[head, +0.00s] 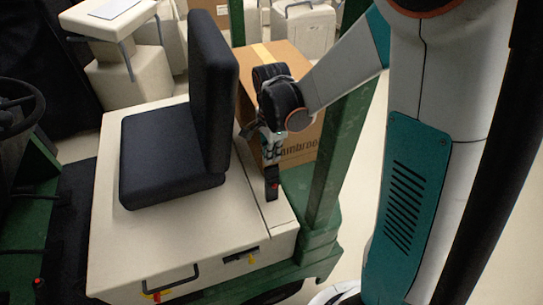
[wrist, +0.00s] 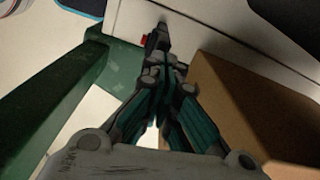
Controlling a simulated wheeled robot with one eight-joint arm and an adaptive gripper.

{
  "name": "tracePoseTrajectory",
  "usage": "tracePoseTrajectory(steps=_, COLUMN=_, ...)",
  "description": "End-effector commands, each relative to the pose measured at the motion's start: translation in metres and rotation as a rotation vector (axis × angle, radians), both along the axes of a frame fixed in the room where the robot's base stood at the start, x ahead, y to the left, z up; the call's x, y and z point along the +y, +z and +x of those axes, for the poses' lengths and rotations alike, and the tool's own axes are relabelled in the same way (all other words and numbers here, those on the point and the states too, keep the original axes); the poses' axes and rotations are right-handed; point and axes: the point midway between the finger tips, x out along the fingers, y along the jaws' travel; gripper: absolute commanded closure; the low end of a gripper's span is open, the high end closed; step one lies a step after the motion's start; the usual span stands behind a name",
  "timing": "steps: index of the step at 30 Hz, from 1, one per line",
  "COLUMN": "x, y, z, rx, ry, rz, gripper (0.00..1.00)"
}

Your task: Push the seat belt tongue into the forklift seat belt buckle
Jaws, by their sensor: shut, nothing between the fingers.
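The black seat belt buckle (head: 272,184) with a red button stands on the right edge of the forklift's cream hood, beside the black seat (head: 170,155). It also shows in the wrist view (wrist: 158,38), with the red part on its left side. My gripper (head: 271,158) points down just above the buckle. In the wrist view my gripper (wrist: 164,66) has its fingers together, with their tips at or very near the buckle's top. I cannot tell whether they touch it. I cannot make out the tongue as a separate piece; the fingers partly cover the buckle's top.
A cardboard box (head: 293,62) stands behind the gripper, close to the fingers' right in the wrist view (wrist: 245,105). A green post (head: 340,150) rises to the right of the hood. The steering wheel (head: 18,108) is at the far left. Pale covered carts stand behind.

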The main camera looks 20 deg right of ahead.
Motion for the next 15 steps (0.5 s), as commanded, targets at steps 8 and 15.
tracePoseTrajectory(steps=8, x=0.0, y=0.048, z=-0.001, rx=0.0, ry=0.0, rz=0.0, gripper=1.0)
tracePoseTrajectory(steps=15, x=0.0, y=0.09, z=0.0, rx=0.0, ry=0.0, rz=0.0, gripper=1.0)
